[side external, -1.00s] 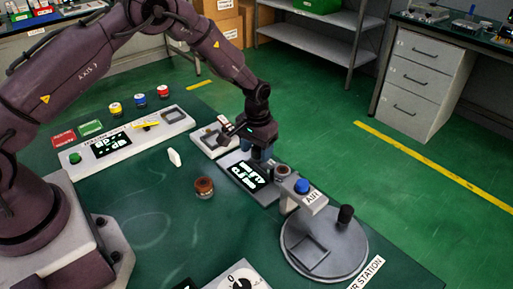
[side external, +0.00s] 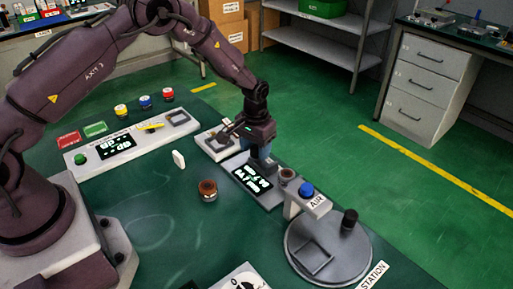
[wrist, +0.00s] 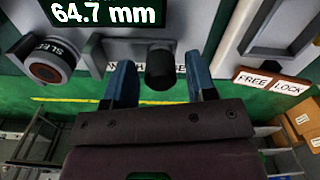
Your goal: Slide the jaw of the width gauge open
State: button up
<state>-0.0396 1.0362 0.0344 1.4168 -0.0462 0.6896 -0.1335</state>
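The width gauge is the long light panel whose display (wrist: 108,12) reads 64.7 mm in the wrist view. In the side view its dark display (side external: 252,178) is lit, but I cannot read it. A black round knob (wrist: 160,68) sticks out of the gauge between my fingers. My gripper (wrist: 161,82) has its two blue fingers apart, one on each side of the knob, with a gap on both sides. My gripper also shows in the side view (side external: 262,163), low over the gauge. Which part is the sliding jaw is unclear.
In the side view, a round grey station (side external: 325,262) with a blue-topped AIR post (side external: 306,190) stands close by. A brown-topped jar (side external: 208,189) and a white upright block (side external: 179,159) stand on the green table.

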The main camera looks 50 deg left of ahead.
aim_at(255, 146)
notch_tip(255, 146, up, 13)
dwell(0.8)
jog(key=s+d+r+m+t, duration=0.1)
jog(key=s+r+t, duration=0.1)
jog(key=s+r, duration=0.4)
jog(key=s+d+r+t, duration=0.1)
jog(key=s+r, duration=0.5)
jog(key=s, duration=0.7)
jog(key=s+d+r+m+t, duration=0.1)
jog(key=s+r+t, duration=0.1)
jog(key=s+r, duration=0.4)
jog(key=shift+s+r+m+t, duration=0.15)
jog(key=shift+s+r, duration=0.05)
jog(key=shift+s, duration=0.75)
jog(key=shift+s+r+m+t, duration=0.15)
jog(key=shift+s, duration=0.75)
